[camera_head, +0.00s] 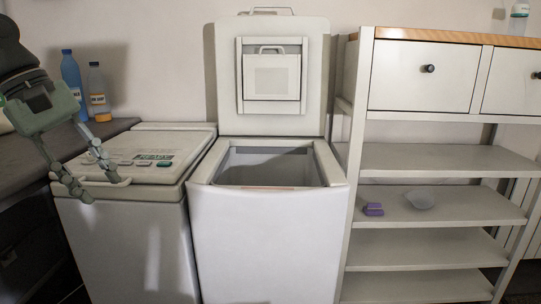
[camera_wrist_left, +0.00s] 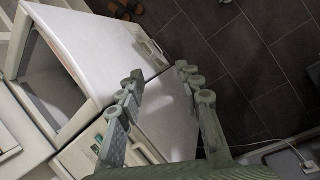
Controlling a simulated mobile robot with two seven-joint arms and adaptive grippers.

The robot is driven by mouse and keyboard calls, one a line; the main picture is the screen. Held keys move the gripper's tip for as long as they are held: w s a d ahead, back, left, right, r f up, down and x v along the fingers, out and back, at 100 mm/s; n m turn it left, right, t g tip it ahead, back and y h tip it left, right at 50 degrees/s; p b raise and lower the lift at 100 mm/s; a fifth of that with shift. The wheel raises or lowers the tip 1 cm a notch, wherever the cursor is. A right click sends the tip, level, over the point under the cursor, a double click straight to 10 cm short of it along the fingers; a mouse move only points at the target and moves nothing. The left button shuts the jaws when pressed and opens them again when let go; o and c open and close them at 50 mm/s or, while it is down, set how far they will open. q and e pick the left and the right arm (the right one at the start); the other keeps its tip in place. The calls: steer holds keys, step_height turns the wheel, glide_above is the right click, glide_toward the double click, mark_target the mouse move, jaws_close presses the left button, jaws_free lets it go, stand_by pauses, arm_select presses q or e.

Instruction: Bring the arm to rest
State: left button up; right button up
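My left gripper (camera_head: 102,188) comes in from the left in the head view, with its grey-green jointed fingers spread over the front edge of the left toploader (camera_head: 150,240). In the left wrist view the gripper (camera_wrist_left: 160,76) has a clear gap between its fingertips and nothing in it. The left toploader's lid (camera_head: 150,150) is down, and a light handle bar shows at its front by the fingers. I cannot tell whether the fingers touch it. The right toploader (camera_head: 265,240) has its lid (camera_head: 228,80) raised upright and its opening uncovered. My right gripper is not in view.
A dark counter (camera_head: 20,160) with a blue bottle (camera_head: 72,80) and a clear bottle (camera_head: 98,95) is at the left. A white shelf unit (camera_head: 430,160) with a purple block (camera_head: 373,209) stands at the right. Dark tiled floor (camera_wrist_left: 250,60) lies in front, with brown slippers (camera_wrist_left: 122,8).

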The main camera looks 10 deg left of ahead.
arm_select(q)
steer(key=w+a+f+n+t+h, duration=0.2)
steer(key=w+f+n+t+h, duration=0.6)
steer(key=n, duration=0.8)
steer(key=w+a+f+n+t+y, duration=0.1)
steer(key=a+f+n+t+y, duration=0.2)
steer(key=a+f+n+y, duration=0.6)
steer(key=a+f+n+t+y, duration=0.1)
steer(key=f+n+t+y, duration=0.25)
steer(key=f+n, duration=1)
steer(key=s+d+f+n+g+y, duration=0.2)
steer(key=s+d+f+n+g, duration=0.15)
steer(key=s+f+n, duration=0.45)
steer(key=s+d+f+n+g+y, duration=0.15)
steer(key=s+f+n+g, duration=0.25)
steer(key=f, duration=0.8)
steer(key=s+d+f+n+g+h, duration=0.1)
steer(key=s+d+f+n+g, duration=0.2)
steer(key=s+d+f, duration=0.2)
steer(key=s+d+f+n+g+h, duration=0.1)
steer(key=s+d+f+n+g, duration=0.2)
steer(key=s+d, duration=0.5)
step_height(320, 180, down, 3)
steer(key=d+n, duration=0.1)
steer(key=d, duration=0.1)
steer(key=shift+s+d+h, duration=0.15)
steer(key=shift+d+h, duration=0.15)
